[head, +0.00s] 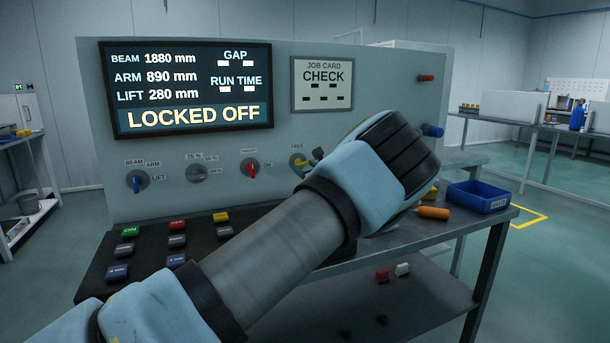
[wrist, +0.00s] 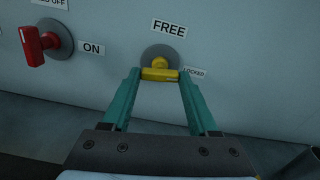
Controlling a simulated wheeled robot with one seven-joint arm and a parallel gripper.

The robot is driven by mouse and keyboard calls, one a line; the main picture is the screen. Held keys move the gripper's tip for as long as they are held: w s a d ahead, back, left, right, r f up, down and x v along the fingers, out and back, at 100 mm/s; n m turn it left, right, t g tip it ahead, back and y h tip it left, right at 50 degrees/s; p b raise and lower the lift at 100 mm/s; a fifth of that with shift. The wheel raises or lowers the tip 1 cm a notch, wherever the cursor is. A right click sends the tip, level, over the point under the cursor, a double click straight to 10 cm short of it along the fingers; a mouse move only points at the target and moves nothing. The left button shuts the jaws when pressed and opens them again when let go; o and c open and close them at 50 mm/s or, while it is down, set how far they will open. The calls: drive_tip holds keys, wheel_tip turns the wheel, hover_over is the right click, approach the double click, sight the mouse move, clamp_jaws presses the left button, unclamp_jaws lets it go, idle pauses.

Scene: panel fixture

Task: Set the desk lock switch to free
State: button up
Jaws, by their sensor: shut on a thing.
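The desk lock switch is a yellow knob (wrist: 160,74) on a grey round plate, with a FREE label (wrist: 168,29) above it and a LOCKED label (wrist: 194,72) to its right. In the wrist view my gripper (wrist: 160,76) has its two green fingers closed on the yellow knob, one at each end. The knob's bar lies about level across the picture. In the head view the yellow knob (head: 298,162) shows in part at the panel; my arm hides its right side. The display (head: 187,90) reads LOCKED OFF.
A red switch (wrist: 36,46) marked ON sits left of the yellow knob. A blue selector (head: 137,181) and a grey one (head: 197,173) are further left. Push buttons (head: 177,241) cover the sloped desk. A blue bin (head: 478,197) and an orange-handled item (head: 433,213) lie to the right.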

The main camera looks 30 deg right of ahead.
drive_tip(key=n+b, duration=1.6)
drive_tip(key=b, duration=1.2)
drive_tip(key=shift+f, duration=0.15)
drive_tip(key=shift+b, duration=0.35)
drive_tip(key=o, duration=1.4)
drive_tip(key=s, duration=0.3)
drive_tip(key=s+a, duration=0.1)
drive_tip(key=s, duration=0.6)
drive_tip(key=shift+s+a+b, duration=0.15)
drive_tip(key=shift+b, duration=0.25)
drive_tip(key=shift+s, duration=0.2)
